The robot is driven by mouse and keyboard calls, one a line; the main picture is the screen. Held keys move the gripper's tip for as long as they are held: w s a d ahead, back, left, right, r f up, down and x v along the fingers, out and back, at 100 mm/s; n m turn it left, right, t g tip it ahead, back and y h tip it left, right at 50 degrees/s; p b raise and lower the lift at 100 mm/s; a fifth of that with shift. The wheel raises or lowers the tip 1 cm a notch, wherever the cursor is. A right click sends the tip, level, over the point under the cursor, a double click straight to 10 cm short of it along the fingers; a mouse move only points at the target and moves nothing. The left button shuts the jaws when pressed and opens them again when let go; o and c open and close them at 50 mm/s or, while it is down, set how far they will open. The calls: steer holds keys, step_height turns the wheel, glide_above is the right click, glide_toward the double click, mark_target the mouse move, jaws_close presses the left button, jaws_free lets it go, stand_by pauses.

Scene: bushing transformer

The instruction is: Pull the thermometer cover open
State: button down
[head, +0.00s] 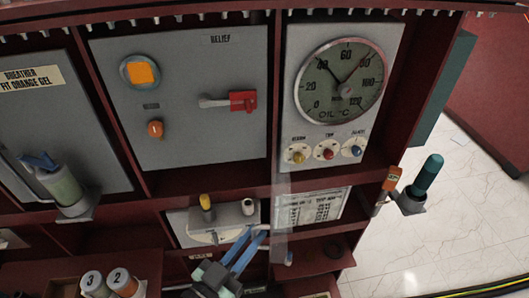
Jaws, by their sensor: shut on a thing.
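The round oil thermometer dial (340,82) is on a grey panel at the upper right, its face and needles in plain view. A clear, narrow upright strip (281,220), which looks like the thermometer cover seen nearly edge-on, stands below and left of the dial. My gripper (260,234) comes up from the bottom middle. Its blue fingers reach the left side of the clear strip and are shut on it. The exact grip point is hard to see.
A red lever (243,101) and orange knob (155,129) are on the panel to the left. Below them is a grey block with a yellow-topped peg (206,207). A teal-handled tool (428,175) stands in a holder at right. Numbered jars (122,283) stand lower left.

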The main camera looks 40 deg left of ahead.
steer(key=shift+s+a, duration=0.2)
steer(key=shift+a, duration=0.4)
steer(key=c, duration=0.9)
jaws_free()
steer(key=shift+w+f, duration=0.15)
steer(key=shift+w, duration=0.05)
steer(key=shift+s, duration=0.15)
steer(key=s+b, duration=0.1)
steer(key=s, duration=0.3)
steer(key=s+d+b, duration=0.1)
steer(key=s, duration=0.3)
steer(key=s+b, duration=0.1)
steer(key=s, duration=0.3)
steer(key=shift+s+d, duration=0.25)
steer(key=shift+s, duration=0.15)
